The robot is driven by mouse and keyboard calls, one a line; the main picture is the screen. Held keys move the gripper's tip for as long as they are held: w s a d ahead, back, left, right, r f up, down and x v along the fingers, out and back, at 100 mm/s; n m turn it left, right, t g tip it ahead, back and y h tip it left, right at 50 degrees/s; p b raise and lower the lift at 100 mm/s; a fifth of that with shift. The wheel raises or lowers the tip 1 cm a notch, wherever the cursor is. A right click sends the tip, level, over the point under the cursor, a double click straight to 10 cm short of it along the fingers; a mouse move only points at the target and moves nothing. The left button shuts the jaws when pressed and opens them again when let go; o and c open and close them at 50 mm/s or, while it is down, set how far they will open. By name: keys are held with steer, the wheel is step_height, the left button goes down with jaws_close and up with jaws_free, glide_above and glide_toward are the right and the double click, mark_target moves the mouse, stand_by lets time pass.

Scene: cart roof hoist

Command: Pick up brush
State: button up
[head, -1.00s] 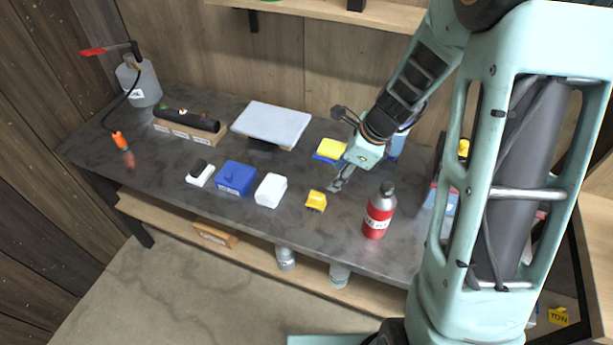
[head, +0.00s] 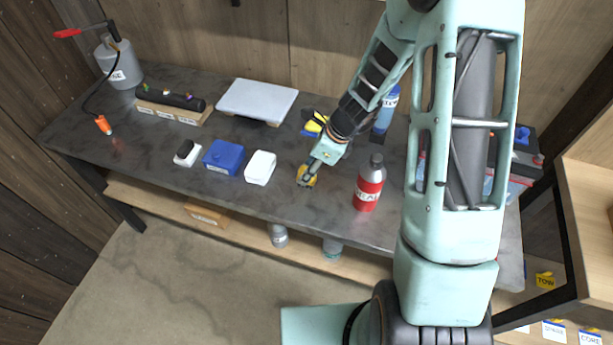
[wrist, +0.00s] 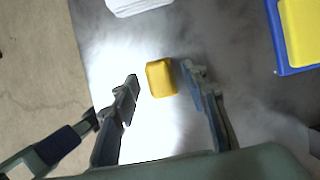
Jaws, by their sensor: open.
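The brush, a small yellow block (wrist: 161,77), lies on the dark workbench (head: 225,200) near its front edge. In the head view the yellow brush (head: 311,182) is partly covered by my gripper (head: 306,177). In the wrist view my gripper (wrist: 161,82) is open, with one finger on each side of the brush. A gap shows at the left finger; the right fingertip is very close to the brush, and I cannot tell whether it touches. The brush's underside is hidden.
A red bottle (head: 369,184) stands right of my gripper. A white box (head: 260,168) and a blue box (head: 223,157) are to the left. A yellow and blue item (head: 314,124) lies behind. A blue bottle (head: 385,115) stands at the back.

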steer(key=shift+x, duration=0.8)
jaws_close()
steer(key=shift+r, duration=0.2)
